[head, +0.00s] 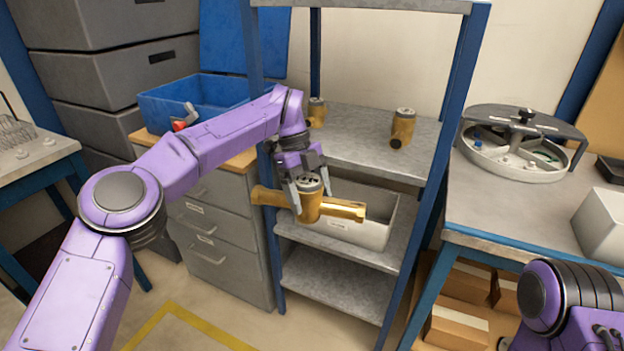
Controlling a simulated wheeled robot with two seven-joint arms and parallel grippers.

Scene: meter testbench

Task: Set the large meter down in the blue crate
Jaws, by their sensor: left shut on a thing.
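The large meter (309,204) is brass-coloured, with a long horizontal pipe body and a grey dial on top. My left gripper (309,190) is shut on it around its upper part and holds it in front of the shelf rack. The blue crate (165,108) stands on the wooden top of the drawer cabinet, behind my left arm. Its lid (222,40) stands upright, and a red and grey item shows at its front edge. Part of the crate is hidden by my arm. My right arm shows at the lower right; its gripper is not in view.
Two smaller brass meters stand on the rack's upper shelf (365,150), one at left (317,112) and one at right (402,128). A light bin (350,228) sits on the middle shelf. Blue rack posts (425,210) flank the shelves. A round tray (520,150) lies on the right bench.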

